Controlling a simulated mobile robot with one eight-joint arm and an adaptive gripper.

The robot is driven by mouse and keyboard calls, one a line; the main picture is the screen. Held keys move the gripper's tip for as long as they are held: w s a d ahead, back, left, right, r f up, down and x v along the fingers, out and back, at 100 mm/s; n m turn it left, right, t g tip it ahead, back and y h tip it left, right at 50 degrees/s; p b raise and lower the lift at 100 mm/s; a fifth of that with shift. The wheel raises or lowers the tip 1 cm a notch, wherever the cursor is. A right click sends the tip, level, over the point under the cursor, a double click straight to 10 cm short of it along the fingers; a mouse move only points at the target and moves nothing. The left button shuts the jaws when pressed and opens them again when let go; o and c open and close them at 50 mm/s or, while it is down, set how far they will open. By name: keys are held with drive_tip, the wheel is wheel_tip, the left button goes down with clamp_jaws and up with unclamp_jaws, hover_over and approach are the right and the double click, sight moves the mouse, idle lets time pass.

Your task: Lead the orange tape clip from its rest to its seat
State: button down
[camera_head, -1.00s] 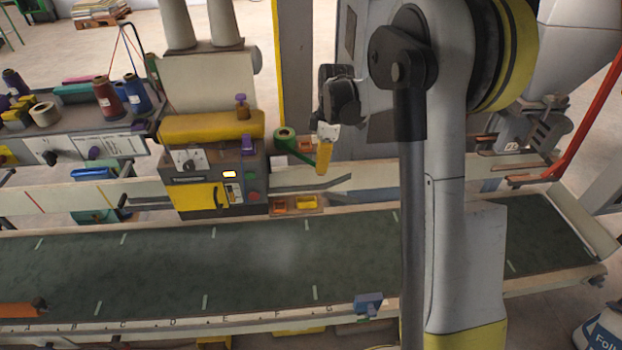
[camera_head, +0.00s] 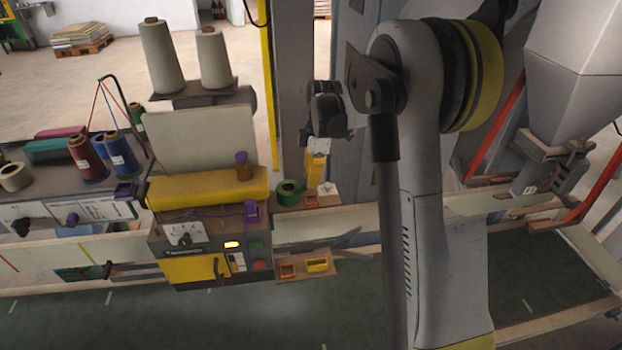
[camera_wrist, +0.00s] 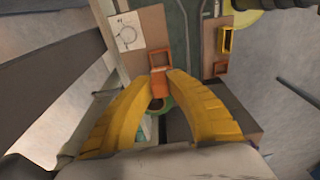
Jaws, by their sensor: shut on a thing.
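My gripper (camera_head: 313,185) points down over the small shelf with the green tape roll (camera_head: 288,190). In the wrist view its yellow fingers (camera_wrist: 161,78) are shut on the orange tape clip (camera_wrist: 159,82), which is mostly hidden between the tips. An orange open frame (camera_wrist: 160,56) shows just beyond the tips; I cannot tell whether they touch. In the head view an orange piece (camera_head: 311,199) sits beside the roll, below the fingers. On the lower shelf are an orange holder (camera_head: 287,270) and a yellow holder (camera_head: 317,265). The roll is partly hidden behind the fingers in the wrist view (camera_wrist: 166,107).
The machine head with a yellow cover (camera_head: 207,187) and purple knobs stands left of the shelves. Thread cones (camera_head: 162,55) rise behind it. The green conveyor belt (camera_head: 130,315) runs in front, clear where visible.

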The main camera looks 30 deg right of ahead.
drive_tip(key=shift+s+a+r, duration=0.15)
drive_tip(key=shift+s+a, duration=0.3)
drive_tip(key=shift+s, duration=0.25)
drive_tip(key=shift+s+a, duration=2.7)
drive_tip(key=shift+a, duration=0.45)
drive_tip(key=shift+s+a+f+b, duration=0.95)
drive_tip(key=shift+a+f, duration=0.2)
drive_tip(key=shift+f, duration=0.55)
drive_tip(key=shift+s+a+f+b, duration=0.85)
drive_tip(key=shift+s+a+f, duration=0.3)
drive_tip(key=shift+f, duration=0.5)
drive_tip(key=shift+s+a+f+b, duration=0.95)
drive_tip(key=shift+a+f, duration=0.2)
drive_tip(key=shift+f, duration=0.55)
drive_tip(key=shift+f+b, duration=2.25)
drive_tip(key=shift+f, duration=0.35)
drive_tip(key=c, duration=1.3)
unclamp_jaws()
